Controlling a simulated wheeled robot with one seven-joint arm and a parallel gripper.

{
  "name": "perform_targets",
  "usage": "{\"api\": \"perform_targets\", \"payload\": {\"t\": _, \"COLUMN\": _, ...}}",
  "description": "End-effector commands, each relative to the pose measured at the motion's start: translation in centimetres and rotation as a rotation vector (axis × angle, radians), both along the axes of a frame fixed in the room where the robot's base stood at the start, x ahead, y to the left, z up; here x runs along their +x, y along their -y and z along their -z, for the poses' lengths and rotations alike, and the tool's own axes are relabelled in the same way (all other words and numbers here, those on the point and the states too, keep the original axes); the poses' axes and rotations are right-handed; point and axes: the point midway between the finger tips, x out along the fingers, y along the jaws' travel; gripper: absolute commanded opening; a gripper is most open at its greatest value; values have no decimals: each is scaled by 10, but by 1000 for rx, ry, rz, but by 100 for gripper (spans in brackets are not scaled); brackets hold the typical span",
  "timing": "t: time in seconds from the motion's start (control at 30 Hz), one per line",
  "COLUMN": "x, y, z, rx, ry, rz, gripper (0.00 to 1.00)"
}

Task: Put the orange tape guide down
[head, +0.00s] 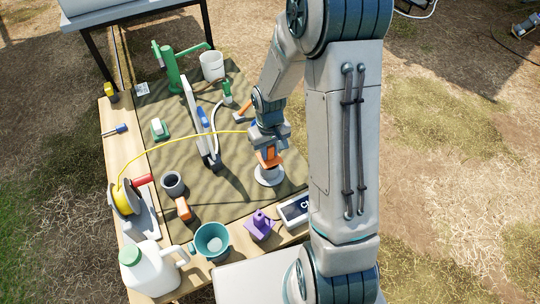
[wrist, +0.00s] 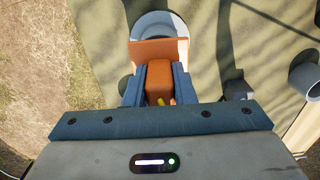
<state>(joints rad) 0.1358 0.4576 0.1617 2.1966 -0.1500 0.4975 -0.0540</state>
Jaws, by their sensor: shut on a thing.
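The orange tape guide (head: 268,159) is held in my gripper (head: 267,151), just above a round white well top (head: 269,178) at the right of the mat. In the wrist view the guide (wrist: 159,50) shows as an orange plate with a block, and the block is between my two blue-grey fingers (wrist: 158,88). The white ring (wrist: 150,20) lies beyond and below it. I cannot tell whether the guide touches the ring. A yellow tape (head: 180,143) runs from the reel (head: 124,197) at the left towards my gripper; a bit of yellow shows under the block.
A white-and-blue upright frame (head: 196,120) stands left of my gripper. A purple block (head: 260,225), a "CM" box (head: 295,209) and a teal bucket (head: 211,240) line the near edge. A green pump (head: 172,70) and a white bucket (head: 212,66) stand at the back.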

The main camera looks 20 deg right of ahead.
Motion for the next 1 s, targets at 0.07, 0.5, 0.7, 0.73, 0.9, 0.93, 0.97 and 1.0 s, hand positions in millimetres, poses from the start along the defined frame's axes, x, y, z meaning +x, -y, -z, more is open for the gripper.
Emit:
{"api": "perform_targets", "payload": {"t": 0.07, "x": -1, "y": 0, "z": 16, "rx": -1, "ry": -3, "rz": -1, "gripper": 0}}
{"api": "perform_targets", "payload": {"t": 0.5, "x": 0, "y": 0, "z": 19, "rx": 0, "ry": 0, "rz": -1, "gripper": 35}}
{"api": "perform_targets", "payload": {"t": 0.7, "x": 0, "y": 0, "z": 19, "rx": 0, "ry": 0, "rz": -1, "gripper": 45}}
{"api": "perform_targets", "payload": {"t": 0.73, "x": 0, "y": 0, "z": 19, "rx": 0, "ry": 0, "rz": -1, "gripper": 45}}
{"api": "perform_targets", "payload": {"t": 0.9, "x": 0, "y": 0, "z": 15, "rx": 0, "ry": 0, "rz": -1, "gripper": 45}}
{"api": "perform_targets", "payload": {"t": 0.93, "x": 0, "y": 0, "z": 12, "rx": 0, "ry": 1, "rz": 0, "gripper": 45}}
{"api": "perform_targets", "payload": {"t": 0.97, "x": 0, "y": 0, "z": 8, "rx": -1, "ry": 1, "rz": 0, "gripper": 45}}
{"api": "perform_targets", "payload": {"t": 1.0, "x": 0, "y": 1, "z": 1, "rx": -1, "ry": 2, "rz": 0, "gripper": 45}}
